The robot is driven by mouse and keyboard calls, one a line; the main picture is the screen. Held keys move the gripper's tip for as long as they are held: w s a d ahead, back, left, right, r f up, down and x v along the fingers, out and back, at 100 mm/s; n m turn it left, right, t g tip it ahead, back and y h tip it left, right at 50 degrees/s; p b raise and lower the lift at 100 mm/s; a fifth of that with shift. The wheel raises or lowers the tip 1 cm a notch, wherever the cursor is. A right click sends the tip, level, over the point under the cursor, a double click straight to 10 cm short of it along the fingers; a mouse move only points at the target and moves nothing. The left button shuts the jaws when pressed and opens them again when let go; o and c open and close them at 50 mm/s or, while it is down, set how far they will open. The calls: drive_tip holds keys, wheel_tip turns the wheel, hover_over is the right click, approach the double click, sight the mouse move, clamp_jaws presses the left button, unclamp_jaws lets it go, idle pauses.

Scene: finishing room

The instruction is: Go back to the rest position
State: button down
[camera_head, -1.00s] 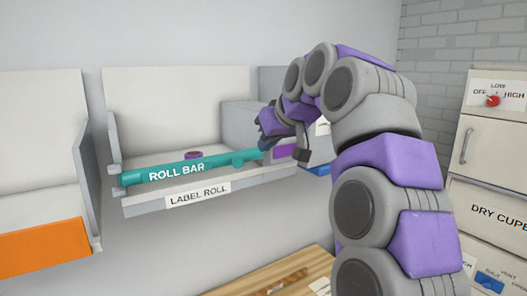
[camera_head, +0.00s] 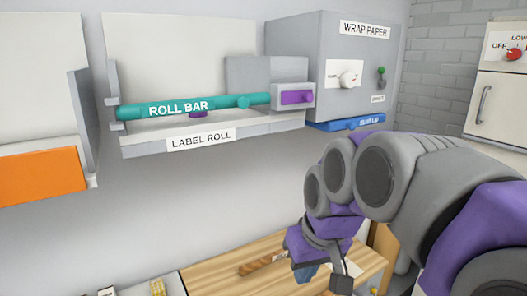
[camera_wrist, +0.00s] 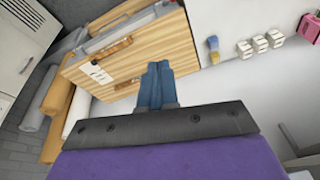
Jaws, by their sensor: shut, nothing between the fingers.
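My gripper (camera_wrist: 157,85) shows in the wrist view with its two blue fingers together and nothing between them. In the head view my gripper (camera_head: 306,272) hangs low in front of the wooden bench top (camera_head: 222,268), partly hidden by my wrist. It is well below and apart from the wall units. The teal roll bar (camera_head: 222,104) lies across the front of the label roll holder (camera_head: 130,150).
The grey wrap paper box (camera_head: 290,60) with a blue slot lid (camera_head: 345,124) is on the wall. A white dry cupboard (camera_head: 505,105) stands at right. Several long rolls (camera_wrist: 55,100) lean beside the bench (camera_wrist: 135,62) in the wrist view.

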drive_tip(key=s+d+f+m+g+b, duration=0.1)
drive_tip(key=s+d+f+g+b, duration=0.1)
drive_tip(key=s+f, duration=0.9)
drive_tip(key=s+d+f+m+g+h+b, duration=0.1)
drive_tip(key=s+d+f+b, duration=0.4)
drive_tip(key=s+f, duration=0.7)
wheel_tip(320, 180, down, 2)
drive_tip(key=shift+f+m+g+h+b, duration=0.15)
drive_tip(key=shift+m+g+h+b, duration=0.15)
drive_tip(key=shift+m+g, duration=0.35)
